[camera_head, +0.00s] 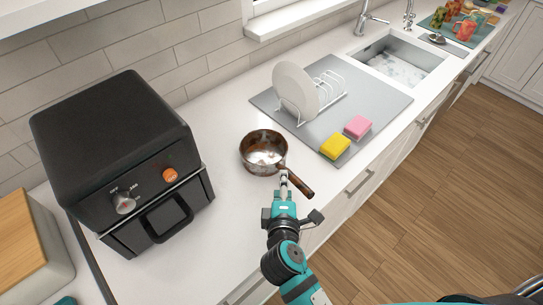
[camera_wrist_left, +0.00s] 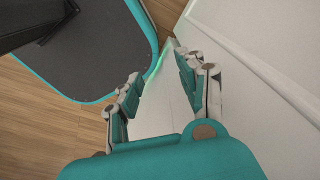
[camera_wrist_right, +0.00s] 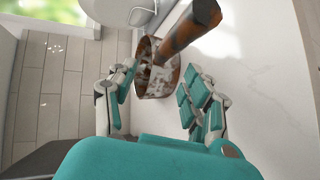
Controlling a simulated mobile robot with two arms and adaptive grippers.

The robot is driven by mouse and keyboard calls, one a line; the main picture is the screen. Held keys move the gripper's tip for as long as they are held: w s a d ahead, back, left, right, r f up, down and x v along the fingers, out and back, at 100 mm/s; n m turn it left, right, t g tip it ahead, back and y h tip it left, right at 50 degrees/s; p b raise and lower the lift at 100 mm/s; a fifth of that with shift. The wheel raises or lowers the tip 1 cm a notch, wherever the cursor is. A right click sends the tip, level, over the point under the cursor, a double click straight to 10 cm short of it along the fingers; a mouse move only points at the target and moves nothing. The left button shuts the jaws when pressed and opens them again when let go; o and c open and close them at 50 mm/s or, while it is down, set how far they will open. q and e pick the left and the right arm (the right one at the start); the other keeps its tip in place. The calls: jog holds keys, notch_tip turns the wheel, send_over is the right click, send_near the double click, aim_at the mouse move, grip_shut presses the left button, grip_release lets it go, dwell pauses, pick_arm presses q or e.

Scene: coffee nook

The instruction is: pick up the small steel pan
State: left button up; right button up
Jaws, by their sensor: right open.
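The small steel pan (camera_head: 264,152) stands upright on the white counter, brown and stained, its rusty-brown handle pointing toward the front right. My right gripper (camera_head: 284,180) is at the pan's near side, beside the handle. In the right wrist view my right gripper (camera_wrist_right: 160,78) is open, with the pan (camera_wrist_right: 158,82) just beyond and between its fingertips; its handle rises toward the camera at the upper right. I cannot tell whether a finger touches it. My left gripper (camera_wrist_left: 159,70) is open and empty in the left wrist view, low beside a white cabinet front.
A black air fryer (camera_head: 120,150) stands left of the pan. A grey mat (camera_head: 385,105) behind right bears a white rack with a plate (camera_head: 295,90), a yellow sponge (camera_head: 335,146) and a pink sponge (camera_head: 357,127). A sink (camera_head: 398,63) lies beyond. The counter around the pan is clear.

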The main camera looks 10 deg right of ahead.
aim_at(284, 169)
jog(key=shift+x, duration=1.25)
jog(key=shift+w+d+p, duration=0.1)
jog(key=shift+w+p, duration=0.2)
jog(key=shift+p, duration=0.15)
jog(key=p+x, duration=0.1)
jog(key=x, duration=0.2)
jog(key=shift+w+d+f, duration=0.1)
jog(key=shift+w+d, duration=0.05)
jog(key=shift+w, duration=0.05)
jog(key=shift+w+d+f, duration=0.15)
jog(key=shift+w+f, duration=0.15)
jog(key=shift+w, duration=0.2)
jog(key=shift+s, duration=0.1)
jog(key=shift+c, duration=0.9)
grip_shut()
jog(key=shift+r, duration=0.1)
